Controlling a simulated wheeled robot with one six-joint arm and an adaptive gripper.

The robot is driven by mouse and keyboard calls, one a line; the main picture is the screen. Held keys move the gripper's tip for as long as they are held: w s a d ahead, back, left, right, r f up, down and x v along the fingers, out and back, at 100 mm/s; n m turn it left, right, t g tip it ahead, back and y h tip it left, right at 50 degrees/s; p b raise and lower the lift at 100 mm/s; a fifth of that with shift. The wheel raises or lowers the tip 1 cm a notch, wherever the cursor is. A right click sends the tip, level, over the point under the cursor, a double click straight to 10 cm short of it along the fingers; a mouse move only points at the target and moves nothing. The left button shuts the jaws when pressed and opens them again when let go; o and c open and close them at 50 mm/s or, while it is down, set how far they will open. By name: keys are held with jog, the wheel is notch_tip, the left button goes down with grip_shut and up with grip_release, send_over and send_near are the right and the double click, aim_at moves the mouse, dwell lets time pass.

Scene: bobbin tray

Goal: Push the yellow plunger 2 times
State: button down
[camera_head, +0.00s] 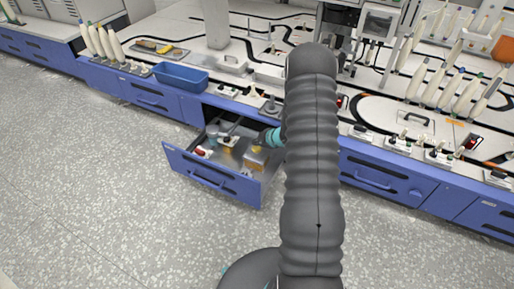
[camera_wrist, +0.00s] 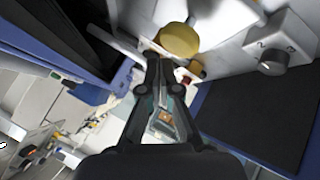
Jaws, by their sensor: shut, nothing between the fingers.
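The yellow plunger (camera_wrist: 180,40) shows in the wrist view as a round yellow cap, just beyond my fingertips and slightly right of them. In the head view a small yellow thing (camera_head: 257,149), likely the same plunger, sits in the open drawer (camera_head: 213,178) of the blue bench. My gripper (camera_wrist: 160,58) is shut and empty, with its fingertips close to the cap. I cannot tell whether they touch it. In the head view my arm hides the gripper's fingers and the drawer's right side.
A grey knob unit (camera_wrist: 286,45) marked 2 stands right of the plunger in the wrist view. A dark panel (camera_wrist: 245,115) lies below it. The drawer also holds a red-and-white item (camera_head: 203,152). A blue bin (camera_head: 180,77) stands on the bench above. The floor in front is clear.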

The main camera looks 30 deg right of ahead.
aim_at(257, 148)
jog(key=shift+f, duration=0.15)
jog(key=shift+f+b, duration=0.25)
jog(key=shift+b, duration=0.05)
jog(key=shift+f+b, duration=0.8)
jog(key=shift+f, duration=0.3)
dwell(1.3)
jog(key=shift+r, duration=0.1)
jog(key=shift+r+p, duration=1.1)
jog(key=shift+r, duration=0.3)
notch_tip(257, 148, up, 5)
jog(key=p, duration=0.4)
dwell(1.7)
